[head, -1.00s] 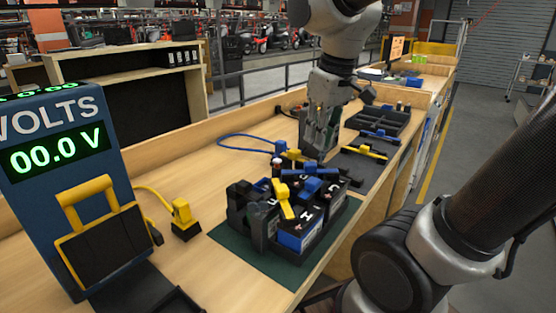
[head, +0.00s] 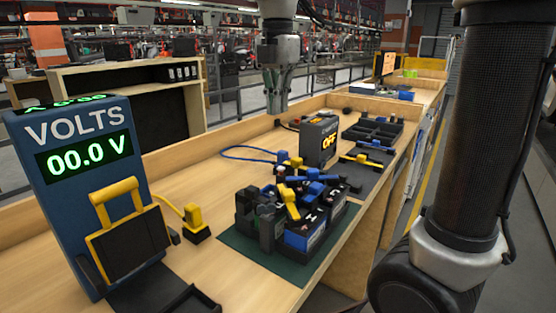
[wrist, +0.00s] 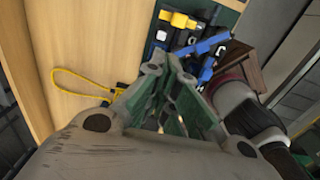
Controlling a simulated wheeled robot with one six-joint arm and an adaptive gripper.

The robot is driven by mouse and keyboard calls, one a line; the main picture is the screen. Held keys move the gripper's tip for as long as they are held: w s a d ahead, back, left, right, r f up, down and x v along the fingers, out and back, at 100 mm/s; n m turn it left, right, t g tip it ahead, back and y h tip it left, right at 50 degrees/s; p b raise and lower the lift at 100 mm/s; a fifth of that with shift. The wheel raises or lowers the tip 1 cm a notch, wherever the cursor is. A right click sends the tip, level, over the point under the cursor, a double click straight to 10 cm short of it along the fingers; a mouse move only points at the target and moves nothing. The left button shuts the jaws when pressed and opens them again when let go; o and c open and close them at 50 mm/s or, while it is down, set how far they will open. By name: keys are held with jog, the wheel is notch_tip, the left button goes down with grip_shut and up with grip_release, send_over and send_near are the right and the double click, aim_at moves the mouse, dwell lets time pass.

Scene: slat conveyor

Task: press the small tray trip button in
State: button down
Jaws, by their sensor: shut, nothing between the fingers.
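My gripper (head: 278,108) hangs fingers down above the far side of the bench in the head view, left of a dark box (head: 319,148) with a lit OFF sign. Its fingers are shut and empty; they also show in the wrist view (wrist: 180,118). A dark compartment tray (head: 375,134) lies behind and right of the OFF box. I cannot clearly make out the trip button in either view. A small orange-red spot (head: 297,122) beside the OFF box is too small to name.
Black batteries with yellow and blue clamps (head: 300,222) stand on a green mat (head: 325,240). A blue VOLTS meter (head: 75,160) stands at left, with a yellow plug (head: 195,218) beside it. A blue cable (head: 240,151) loops on the bench. Bare wood lies at left-centre.

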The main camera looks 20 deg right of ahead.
aim_at(279, 170)
jog(key=shift+f, duration=0.15)
notch_tip(279, 170, down, 14)
jog(key=shift+r, duration=0.1)
dwell(0.5)
notch_tip(279, 170, down, 2)
jog(key=shift+s+f, duration=0.3)
jog(key=shift+f, duration=0.05)
notch_tip(279, 170, up, 15)
jog(key=shift+w, duration=0.35)
dwell(0.3)
